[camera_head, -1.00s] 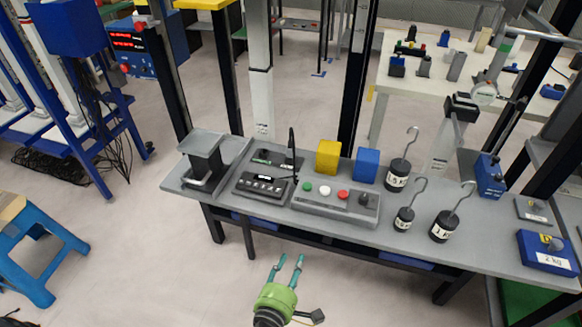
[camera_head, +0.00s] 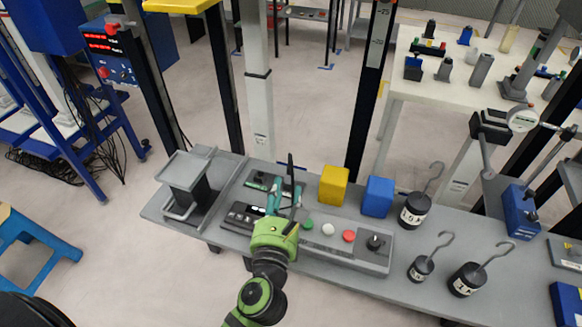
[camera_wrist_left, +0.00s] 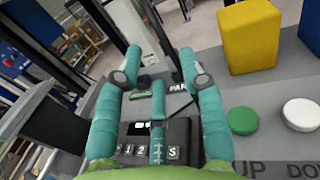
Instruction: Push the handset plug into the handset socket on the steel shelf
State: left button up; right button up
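A dark unit with numbered keys (camera_head: 240,214) lies on the steel shelf (camera_head: 157,208); its keys also show in the left wrist view (camera_wrist_left: 132,151). Behind it is a dark panel with a small green part (camera_head: 257,185). A thin black upright piece (camera_head: 291,172) stands at the panel's right side, and its lower part is near my fingers. I cannot tell which part is the handset plug or the socket. My left gripper (camera_head: 284,196) is over the unit, its teal fingers apart with nothing visible between them; the fingers fill the left wrist view (camera_wrist_left: 158,80). My right gripper is out of view.
A grey button box (camera_head: 340,255) is right of my left gripper. Yellow (camera_head: 333,186) and blue (camera_head: 377,197) blocks stand behind it. Hooked black weights (camera_head: 414,212) stand further right. A grey stand (camera_head: 186,172) is at the left end. Dark posts rise behind the shelf.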

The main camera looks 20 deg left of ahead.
aim_at(289, 164)
pick_arm(q)
jog(key=w, duration=0.3)
jog(key=shift+w+a+r+p, duration=0.2)
jog(key=shift+w+a+p, duration=0.1)
jog(key=shift+w+a+f, duration=0.1)
jog(key=shift+w+a, duration=0.05)
jog(key=shift+w, duration=0.45)
jog(key=w, duration=0.2)
jog(key=w+a+p, duration=0.1)
jog(key=w, duration=0.1)
jog(key=shift+w+f, duration=0.15)
jog(key=shift+w, duration=0.15)
jog(key=shift+s, duration=0.1)
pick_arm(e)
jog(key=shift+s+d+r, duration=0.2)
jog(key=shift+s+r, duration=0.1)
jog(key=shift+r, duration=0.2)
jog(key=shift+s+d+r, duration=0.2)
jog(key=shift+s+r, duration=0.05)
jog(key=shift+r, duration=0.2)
pick_arm(q)
grip_shut()
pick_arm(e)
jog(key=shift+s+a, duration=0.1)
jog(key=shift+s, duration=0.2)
